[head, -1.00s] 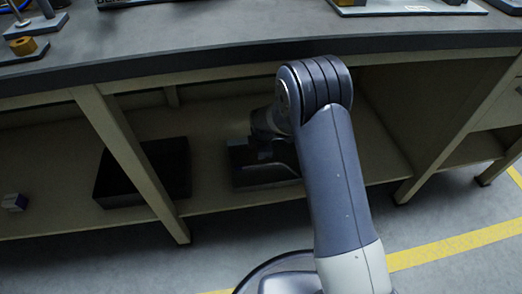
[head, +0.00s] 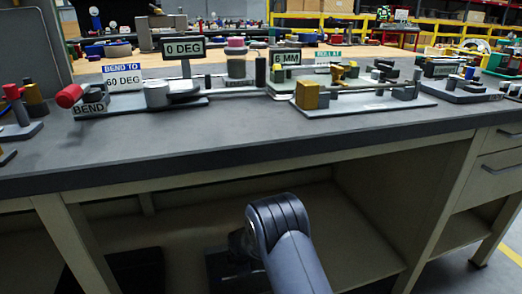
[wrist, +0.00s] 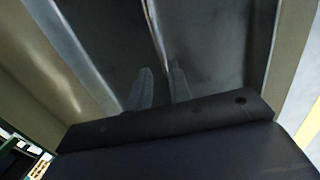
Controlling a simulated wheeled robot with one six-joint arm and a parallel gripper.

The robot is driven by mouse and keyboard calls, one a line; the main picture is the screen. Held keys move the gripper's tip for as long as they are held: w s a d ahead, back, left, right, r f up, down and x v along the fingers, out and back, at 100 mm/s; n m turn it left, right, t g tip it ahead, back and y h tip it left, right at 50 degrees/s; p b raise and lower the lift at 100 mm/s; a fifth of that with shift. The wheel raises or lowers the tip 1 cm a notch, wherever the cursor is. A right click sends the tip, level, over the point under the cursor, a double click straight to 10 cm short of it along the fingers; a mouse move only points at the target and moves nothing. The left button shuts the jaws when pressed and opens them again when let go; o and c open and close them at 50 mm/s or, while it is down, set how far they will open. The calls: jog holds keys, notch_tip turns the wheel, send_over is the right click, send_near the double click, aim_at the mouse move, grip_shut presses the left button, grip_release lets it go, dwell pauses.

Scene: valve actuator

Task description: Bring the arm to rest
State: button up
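My arm reaches from the bottom of the head view to a rounded grey joint in front of the bench's open lower bay. The part beyond that joint goes down and left into the shadow, and my gripper is hidden there in the head view. In the wrist view, my gripper (wrist: 159,72) shows two dark fingers with a gap between them. Nothing is visible between the fingers. Blurred dark and pale surfaces lie beyond them.
The workbench (head: 330,145) crosses the head view above my arm. On top stand a bending station with a 60 DEG sign (head: 122,78), a 0 DEG sign (head: 183,48) and a yellow block (head: 307,95). Dark bins (head: 135,272) sit on the lower shelf. Drawers (head: 497,165) are at right.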

jog(key=shift+r+p, duration=0.35)
jog(key=shift+r, duration=1)
jog(key=shift+f, duration=0.1)
